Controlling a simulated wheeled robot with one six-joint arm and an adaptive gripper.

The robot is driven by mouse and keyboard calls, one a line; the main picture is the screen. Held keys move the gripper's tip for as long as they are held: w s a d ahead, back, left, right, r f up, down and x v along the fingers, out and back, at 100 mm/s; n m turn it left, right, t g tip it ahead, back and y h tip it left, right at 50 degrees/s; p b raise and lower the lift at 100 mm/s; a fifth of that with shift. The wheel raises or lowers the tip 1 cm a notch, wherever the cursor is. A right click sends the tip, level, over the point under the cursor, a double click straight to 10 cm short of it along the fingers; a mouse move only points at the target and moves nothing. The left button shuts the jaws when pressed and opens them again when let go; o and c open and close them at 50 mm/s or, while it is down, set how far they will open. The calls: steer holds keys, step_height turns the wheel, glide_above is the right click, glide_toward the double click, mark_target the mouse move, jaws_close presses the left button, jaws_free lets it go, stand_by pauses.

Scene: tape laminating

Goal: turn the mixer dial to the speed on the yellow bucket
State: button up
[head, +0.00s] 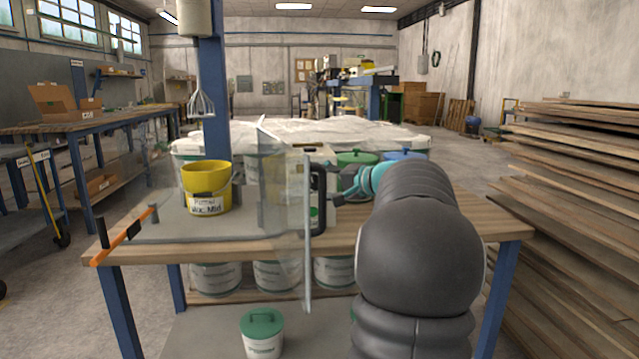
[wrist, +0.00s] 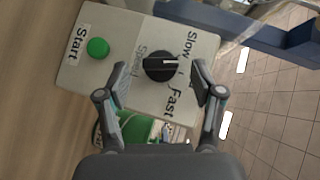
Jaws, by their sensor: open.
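The mixer dial (wrist: 159,67) is a black round knob with a light line across it, on a grey control panel (wrist: 125,40). "Slow" is printed at its upper right and "Fast" at its lower right; the line's right end lies between them. A green Start button (wrist: 98,48) is to its left. My gripper (wrist: 158,72) is open, with one finger on each side of the dial, apart from it in the picture. The yellow bucket (head: 207,178) stands on the bench with a white label, too small to read surely. In the head view my arm hides most of the panel.
A clear guard (head: 285,215) with a black handle (head: 318,200) stands left of my gripper. A whisk (head: 201,95) hangs above the bucket. The wooden bench (head: 470,218) is bare at right; stacked boards (head: 570,200) stand beyond it. A green-lidded bucket (head: 262,335) is in front.

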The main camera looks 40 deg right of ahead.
steer(key=shift+w+a+f, duration=0.1)
steer(key=shift+w+a, duration=0.05)
steer(key=shift+w, duration=0.45)
steer(key=c, duration=1.1)
steer(key=f+m+t+b, duration=0.1)
steer(key=t+b, duration=0.1)
steer(key=b, duration=0.3)
steer(key=shift+m+y+b, duration=0.3)
steer(key=shift+y, duration=0.1)
steer(key=shift+c, duration=0.2)
steer(key=shift+r+m+t+b, duration=0.15)
steer(key=shift+m+t+b, duration=0.15)
steer(key=shift+b, duration=0.2)
steer(key=shift+r, duration=0.1)
steer(key=o, duration=1.1)
steer(key=shift+o, duration=0.2)
steer(key=shift+s, duration=0.15)
